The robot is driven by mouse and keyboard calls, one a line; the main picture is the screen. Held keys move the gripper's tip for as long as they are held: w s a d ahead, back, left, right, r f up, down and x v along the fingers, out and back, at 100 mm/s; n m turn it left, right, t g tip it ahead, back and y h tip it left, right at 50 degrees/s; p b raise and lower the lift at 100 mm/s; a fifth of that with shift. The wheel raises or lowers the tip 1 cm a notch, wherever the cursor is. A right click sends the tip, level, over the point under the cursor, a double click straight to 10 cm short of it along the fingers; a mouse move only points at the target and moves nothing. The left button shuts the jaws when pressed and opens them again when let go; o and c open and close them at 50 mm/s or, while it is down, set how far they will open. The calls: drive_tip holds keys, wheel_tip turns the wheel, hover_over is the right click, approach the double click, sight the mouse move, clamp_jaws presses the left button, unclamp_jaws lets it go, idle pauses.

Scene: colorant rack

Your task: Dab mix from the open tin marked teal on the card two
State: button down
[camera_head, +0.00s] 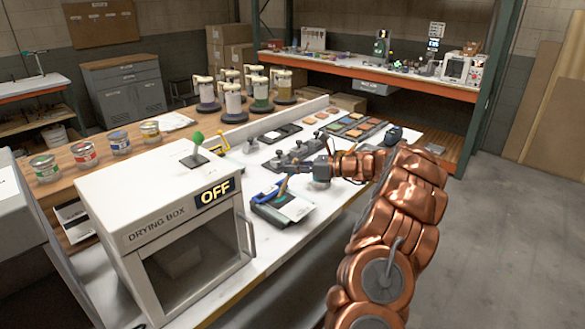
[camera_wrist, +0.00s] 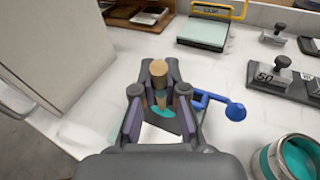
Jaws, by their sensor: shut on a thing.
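My gripper (camera_wrist: 158,98) is shut on a wooden-handled dabber (camera_wrist: 158,70), held over a white card (camera_wrist: 160,135). A teal patch (camera_wrist: 165,112) shows at the dabber's lower end; I cannot tell whether it is on the tip or on the card. The card lies on a dark board (camera_head: 275,218) with a blue clamp lever (camera_wrist: 235,111). In the head view the dabber (camera_head: 284,185) stands nearly upright above the board. An open tin with teal mix (camera_wrist: 297,160) is at the lower right of the wrist view. Its label and the card's number are not readable.
The white drying box (camera_head: 150,222), marked OFF, stands left of the board. Several closed tins (camera_head: 84,154) line the wooden bench. Colour cards (camera_head: 355,128) lie further back.

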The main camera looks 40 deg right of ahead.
drive_tip(key=shift+r+p, duration=2.6)
drive_tip(key=shift+r, duration=0.75)
